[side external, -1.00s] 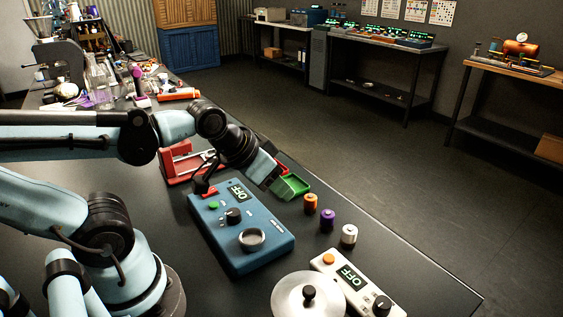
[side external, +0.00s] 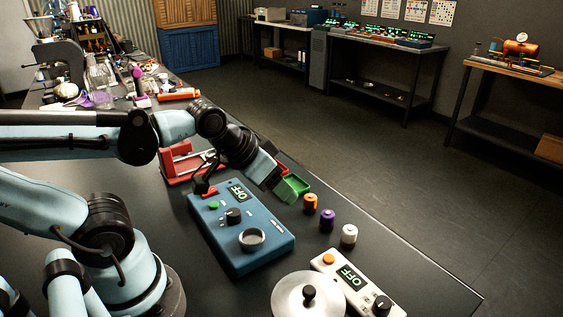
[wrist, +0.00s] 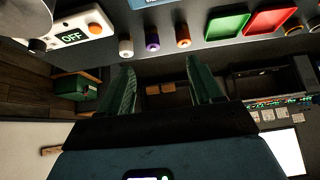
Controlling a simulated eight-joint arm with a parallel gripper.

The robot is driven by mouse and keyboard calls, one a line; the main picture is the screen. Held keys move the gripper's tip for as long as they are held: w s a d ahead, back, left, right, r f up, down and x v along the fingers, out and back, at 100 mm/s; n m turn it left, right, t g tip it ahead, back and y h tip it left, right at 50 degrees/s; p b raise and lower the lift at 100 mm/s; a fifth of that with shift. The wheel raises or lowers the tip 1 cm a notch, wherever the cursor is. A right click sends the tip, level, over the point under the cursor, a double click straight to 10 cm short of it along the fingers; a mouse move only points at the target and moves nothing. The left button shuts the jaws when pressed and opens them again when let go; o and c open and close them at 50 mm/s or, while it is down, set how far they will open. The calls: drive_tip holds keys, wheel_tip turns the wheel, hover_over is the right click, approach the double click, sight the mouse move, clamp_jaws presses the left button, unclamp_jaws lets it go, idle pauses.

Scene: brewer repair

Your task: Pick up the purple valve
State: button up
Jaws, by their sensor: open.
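The purple valve (side external: 327,220) stands upright on the dark table, between an orange valve (side external: 310,203) and a white valve (side external: 349,235). In the wrist view, the purple valve (wrist: 152,38) shows beyond my fingertips, between the white valve (wrist: 125,45) and the orange valve (wrist: 183,36). My gripper (wrist: 160,66) is open, with two green fingers apart and nothing between them. In the side view, my gripper (side external: 284,187) is beside the green tray, up and left of the valves, apart from the purple one. Its fingertips partly overlap the tray.
A blue device (side external: 265,258) reading OFF lies left of the valves. A white device (side external: 330,262) reading OFF and a round metal lid (side external: 300,299) are at the front. A green tray (side external: 299,182) and a red tray (wrist: 268,22) lie past the orange valve.

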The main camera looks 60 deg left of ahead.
drive_tip(key=shift+w, duration=0.1)
drive_tip(key=m+g+h, duration=0.3)
drive_tip(key=m+g, duration=0.1)
drive_tip(key=m, duration=0.4)
approach(328, 213)
drive_tip(key=shift+x, duration=4.35)
clamp_jaws()
